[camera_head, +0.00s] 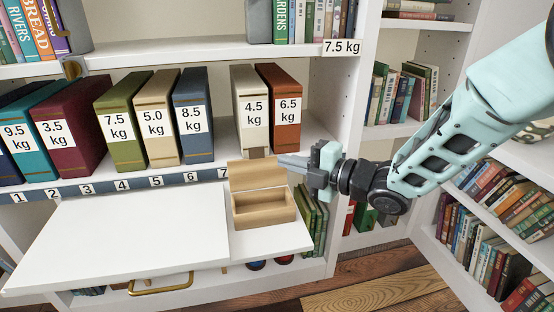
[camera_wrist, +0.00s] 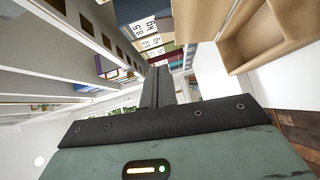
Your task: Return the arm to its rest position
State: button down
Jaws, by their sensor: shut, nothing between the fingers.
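In the wrist view the shut fingers (camera_wrist: 158,85) point toward the row of labelled volumes, and the wooden box (camera_wrist: 262,40) is at the upper right.
Weight-labelled volumes, among them a cream one (camera_head: 251,105) and a red one (camera_head: 280,105), stand on the shelf behind numbered slots. A white pull-out board (camera_head: 120,235) lies below. Bookcases (camera_head: 490,230) flank the right. Wooden floor (camera_head: 380,293) shows at the bottom.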

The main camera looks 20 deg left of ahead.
jog(key=s+d+m+t+h, duration=0.1)
jog(key=s+d+m+h, duration=0.2)
jog(key=d+m+h, duration=0.35)
jog(key=s+d+m+t+h, duration=0.2)
jog(key=s+d+m+h, duration=0.15)
jog(key=d+m, duration=0.5)
jog(key=s+d+f+m+g+h, duration=0.1)
jog(key=s+d+m+g+h, duration=0.2)
jog(key=s+d+m, duration=0.5)
jog(key=s+d+f+m+g+h, duration=0.1)
jog(key=s+d+g+h, duration=0.3)
jog(key=s, duration=0.8)
notch_tip(320, 180, up, 22)
jog(key=d+p, duration=0.1)
jog(key=p, duration=2.1)
jog(key=shift+s+d+r+m+y, duration=0.2)
jog(key=shift+s+d+m+y, duration=0.2)
jog(key=shift+s, duration=0.05)
